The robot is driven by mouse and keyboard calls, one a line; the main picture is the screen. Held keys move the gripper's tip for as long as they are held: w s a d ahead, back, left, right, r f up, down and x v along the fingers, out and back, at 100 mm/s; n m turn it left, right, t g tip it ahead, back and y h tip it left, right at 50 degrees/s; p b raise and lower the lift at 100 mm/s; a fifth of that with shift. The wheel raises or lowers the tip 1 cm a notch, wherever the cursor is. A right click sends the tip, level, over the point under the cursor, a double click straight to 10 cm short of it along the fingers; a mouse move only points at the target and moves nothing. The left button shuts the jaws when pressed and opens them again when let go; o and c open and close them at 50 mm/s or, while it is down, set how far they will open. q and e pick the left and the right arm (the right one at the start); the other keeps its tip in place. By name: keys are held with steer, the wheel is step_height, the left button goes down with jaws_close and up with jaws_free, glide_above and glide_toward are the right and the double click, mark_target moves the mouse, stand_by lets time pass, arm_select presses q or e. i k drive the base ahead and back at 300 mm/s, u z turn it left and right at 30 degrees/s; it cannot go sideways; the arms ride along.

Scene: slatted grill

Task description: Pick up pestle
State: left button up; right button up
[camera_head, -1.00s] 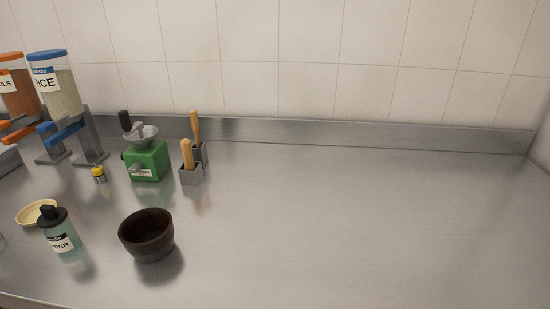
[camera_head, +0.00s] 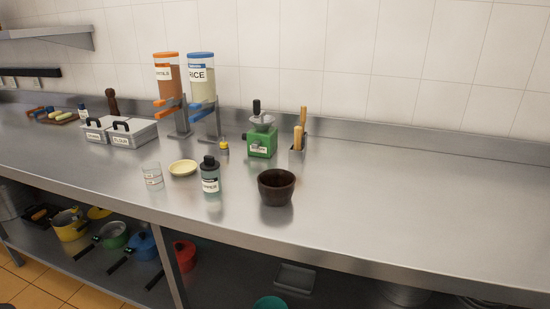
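Two light wooden sticks or handles stand upright in small metal holders on the steel counter; the nearer one (camera_head: 298,139) partly overlaps the farther one (camera_head: 304,116). Their lower ends are hidden in the holders, so I cannot tell whether either is the pestle. A dark brown bowl (camera_head: 276,187), like a mortar, stands in front of them near the counter's front edge. No pestle shows in it. Neither of my grippers is in view.
A green grinder (camera_head: 262,142) stands left of the holders. A dark-capped bottle (camera_head: 210,176), pale dish (camera_head: 183,168) and glass (camera_head: 152,175) stand left of the bowl. Dispensers (camera_head: 202,88) stand behind. The counter's right side (camera_head: 420,190) is clear. Pots (camera_head: 113,235) sit on the shelf below.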

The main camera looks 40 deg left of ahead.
mark_target(297, 129)
steer(key=k, duration=0.15)
steer(key=u, duration=1.3)
